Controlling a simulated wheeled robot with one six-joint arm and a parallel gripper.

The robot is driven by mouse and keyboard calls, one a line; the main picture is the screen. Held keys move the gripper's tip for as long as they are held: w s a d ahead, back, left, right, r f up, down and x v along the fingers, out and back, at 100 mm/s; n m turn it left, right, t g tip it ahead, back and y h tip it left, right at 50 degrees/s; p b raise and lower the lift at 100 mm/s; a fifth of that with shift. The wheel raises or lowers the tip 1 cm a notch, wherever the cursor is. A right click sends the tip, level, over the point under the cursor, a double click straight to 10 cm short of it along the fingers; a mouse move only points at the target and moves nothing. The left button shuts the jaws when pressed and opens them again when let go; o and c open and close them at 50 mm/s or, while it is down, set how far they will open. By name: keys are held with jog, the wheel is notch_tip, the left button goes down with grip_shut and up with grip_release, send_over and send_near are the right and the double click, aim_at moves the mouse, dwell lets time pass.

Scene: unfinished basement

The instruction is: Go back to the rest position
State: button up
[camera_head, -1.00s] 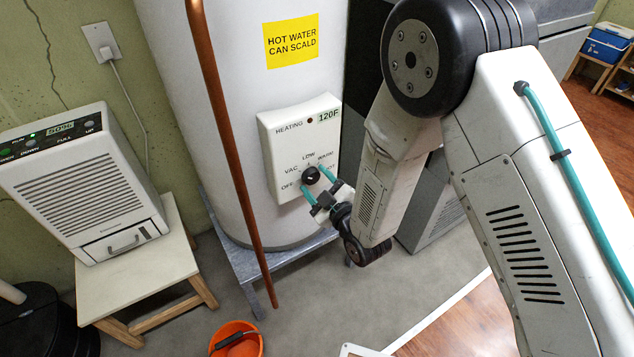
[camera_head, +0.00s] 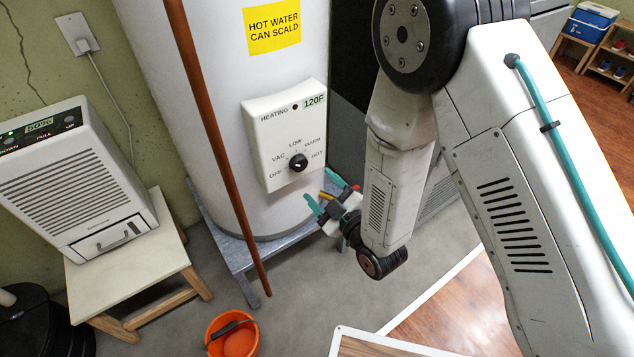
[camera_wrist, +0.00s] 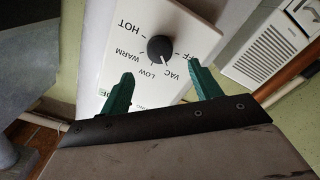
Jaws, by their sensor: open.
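My gripper (camera_head: 322,190) is open and empty, with green fingers, just below and right of the dial knob in the head view. The black round knob (camera_head: 298,162) sits on the white heating control box (camera_head: 262,125) on the water heater (camera_head: 220,60). In the wrist view my open fingers (camera_wrist: 160,70) point at the box, with the knob (camera_wrist: 160,48) beyond them, clear of both. The box display reads 120F.
A dehumidifier (camera_head: 80,185) stands on a wooden stool (camera_head: 140,268) at left. A copper pipe (camera_head: 215,150) runs in front of the heater. An orange bucket (camera_head: 232,335) is on the floor below. A white-framed panel (camera_head: 345,335) is at bottom centre.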

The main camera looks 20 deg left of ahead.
dwell(0.4)
jog(key=s+d+f+m+g+h, duration=0.2)
jog(key=d+f+m+g+h, duration=0.15)
jog(key=f+h, duration=0.45)
jog(key=d+m+g+h, duration=0.2)
jog(key=d+g, duration=0.2)
jog(key=d, duration=0.3)
jog(key=s+d+r+m+g+h, duration=0.1)
jog(key=s+d+r+m, duration=0.3)
jog(key=d+r, duration=0.5)
jog(key=s+d+r+m+h, duration=0.1)
jog(key=s+d+r+m, duration=0.3)
jog(key=s+d+r, duration=0.5)
jog(key=s+d+r+m+g+h, duration=0.1)
jog(key=s+d+r+m, duration=0.3)
jog(key=d+r, duration=0.6)
notch_tip(320, 180, up, 8)
jog(key=shift+s+r+g+h, duration=0.1)
jog(key=shift+s+g+h, duration=0.3)
jog(key=shift+s, duration=0.75)
